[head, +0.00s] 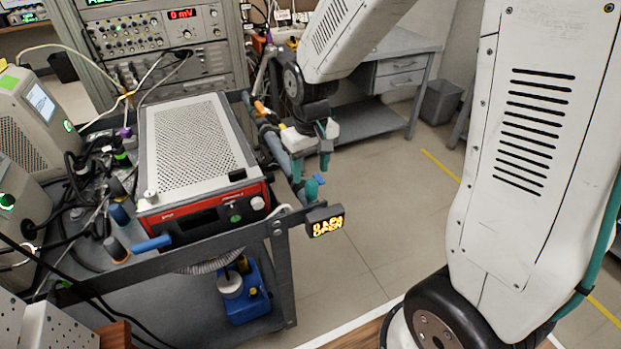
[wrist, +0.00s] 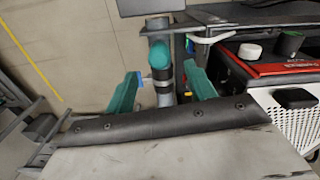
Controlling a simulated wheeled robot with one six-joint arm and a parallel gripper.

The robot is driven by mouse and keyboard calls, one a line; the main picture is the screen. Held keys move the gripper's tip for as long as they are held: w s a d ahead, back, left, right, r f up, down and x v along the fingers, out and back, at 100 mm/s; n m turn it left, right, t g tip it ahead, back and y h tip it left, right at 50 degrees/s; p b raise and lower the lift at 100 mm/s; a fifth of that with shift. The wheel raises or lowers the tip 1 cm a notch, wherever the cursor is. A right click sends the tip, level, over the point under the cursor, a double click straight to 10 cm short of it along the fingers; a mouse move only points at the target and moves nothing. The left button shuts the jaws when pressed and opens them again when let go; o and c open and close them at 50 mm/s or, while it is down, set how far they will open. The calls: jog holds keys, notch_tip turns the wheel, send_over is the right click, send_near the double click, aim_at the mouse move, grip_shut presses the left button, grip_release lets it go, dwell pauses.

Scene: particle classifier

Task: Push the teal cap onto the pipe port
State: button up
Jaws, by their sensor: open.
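The teal cap (wrist: 160,54) shows in the wrist view at the grey pipe (wrist: 163,98), just beyond my fingertips and between them. In the head view it appears as a small teal piece (head: 309,191) below my gripper, near the pipe's front end. How far it sits on the port I cannot tell. My gripper (head: 311,170) is open, pointing down, with its teal fingers on either side of the pipe. In the wrist view the fingers of my gripper (wrist: 165,75) stand apart with nothing gripped. A small blue handle (head: 319,178) is beside the fingers.
A red and white instrument box (head: 196,150) stands on the cart to the left. A blue container (head: 248,297) sits below. Open floor (head: 385,190) lies to the right.

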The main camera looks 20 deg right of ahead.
jog(key=shift+r, duration=1.4)
jog(key=shift+s, duration=0.35)
jog(key=s+d+r, duration=0.1)
jog(key=s+r, duration=0.5)
jog(key=s, duration=0.4)
jog(key=s+d+r+m+t, duration=0.1)
jog(key=s+d+r, duration=0.1)
jog(key=s+r, duration=0.5)
jog(key=shift+s, duration=2.3)
